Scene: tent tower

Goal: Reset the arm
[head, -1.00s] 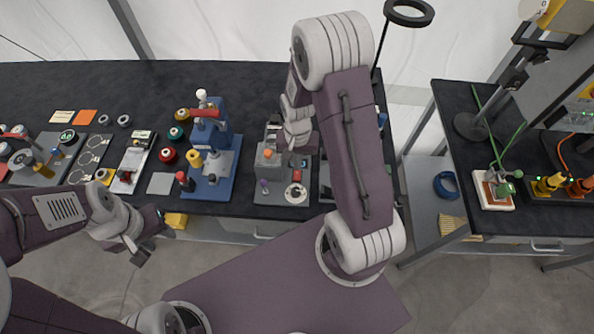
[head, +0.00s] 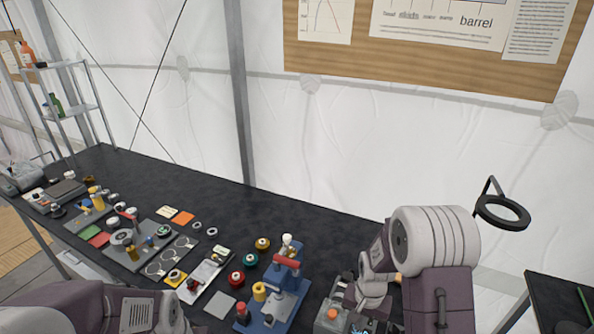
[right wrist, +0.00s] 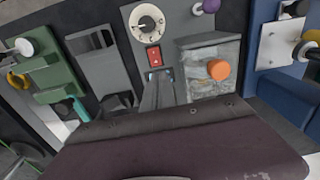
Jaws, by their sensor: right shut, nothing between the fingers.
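My right arm reaches down at the lower right of the head view. Its gripper (right wrist: 158,90) shows in the right wrist view as two dark fingers closed together, with nothing between them. The fingertips are over a grey device (right wrist: 112,80) with a red switch (right wrist: 154,58), a white dial (right wrist: 147,24) and an orange knob (right wrist: 218,70); contact cannot be told. The device's grey box (head: 330,326) is cut by the bottom edge of the head view. My left arm lies along the bottom left of the head view, its gripper out of frame.
A blue press (head: 284,290) stands left of my right arm. Red (head: 236,280) and yellow spools, plates and small tools cover the dark bench (head: 200,180). A ring stand (head: 502,212) rises at the right. In the wrist view, a green fixture (right wrist: 48,70) is at the left.

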